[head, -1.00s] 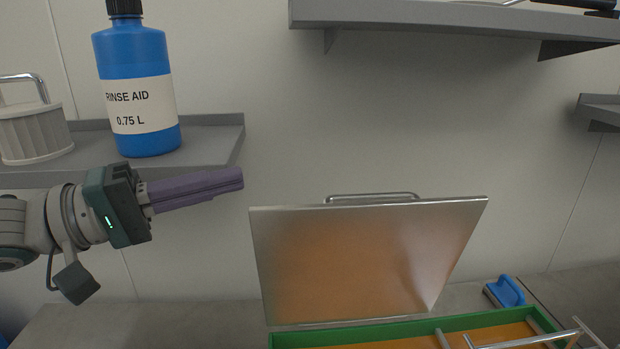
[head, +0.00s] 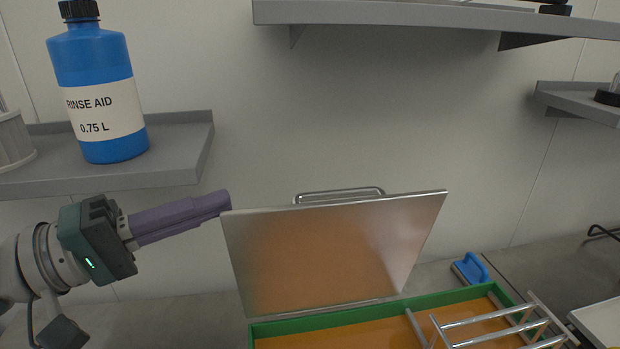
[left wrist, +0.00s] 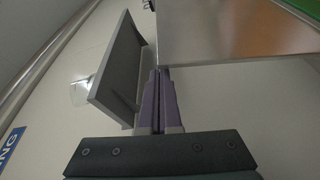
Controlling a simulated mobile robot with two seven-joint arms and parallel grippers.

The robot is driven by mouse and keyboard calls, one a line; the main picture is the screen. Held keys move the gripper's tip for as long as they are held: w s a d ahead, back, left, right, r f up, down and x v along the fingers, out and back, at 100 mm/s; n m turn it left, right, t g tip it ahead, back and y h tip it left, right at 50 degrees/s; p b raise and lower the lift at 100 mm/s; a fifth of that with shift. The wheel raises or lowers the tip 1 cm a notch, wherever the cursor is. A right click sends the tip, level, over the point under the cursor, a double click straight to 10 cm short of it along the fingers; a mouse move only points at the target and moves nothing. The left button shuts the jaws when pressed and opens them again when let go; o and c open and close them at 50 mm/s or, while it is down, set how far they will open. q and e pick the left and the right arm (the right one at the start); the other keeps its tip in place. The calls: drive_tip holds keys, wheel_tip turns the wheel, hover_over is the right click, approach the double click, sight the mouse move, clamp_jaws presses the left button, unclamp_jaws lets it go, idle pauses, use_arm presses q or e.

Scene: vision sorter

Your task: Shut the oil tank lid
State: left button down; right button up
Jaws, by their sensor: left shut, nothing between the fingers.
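The oil tank lid (head: 330,255) is a flat metal panel with a bar handle (head: 338,195) along its top edge. It stands raised and tilted back at the rear of a green-rimmed tank (head: 330,325) with orange-brown contents. My left gripper (head: 226,200) has purple fingers, shut and empty, with the tips close to the lid's upper left corner. I cannot tell whether they touch it. In the left wrist view the shut fingers (left wrist: 157,75) point toward the lid's edge, and the lid (left wrist: 225,28) fills the upper right. My right gripper is not in view.
A grey shelf (head: 180,165) with a blue rinse aid bottle (head: 100,95) is above my left gripper. Another shelf (head: 420,18) hangs over the lid. A metal rack (head: 490,328) sits at the tank's right, with a blue-handled tool (head: 470,268) behind it.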

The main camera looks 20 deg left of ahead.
use_arm(q)
drive_tip(key=s+d+f+m+h+b, duration=0.2)
drive_tip(key=s+d+f+m+b, duration=0.3)
drive_tip(key=s+f+b, duration=0.3)
drive_tip(key=s+d+f+m+h+b, duration=0.2)
drive_tip(key=s+d+f+m+b, duration=0.4)
drive_tip(key=f, duration=0.6)
drive_tip(key=shift+s+m+g+h+b, duration=0.3)
drive_tip(key=shift+s+m+b, duration=0.9)
drive_tip(key=shift+b, duration=0.3)
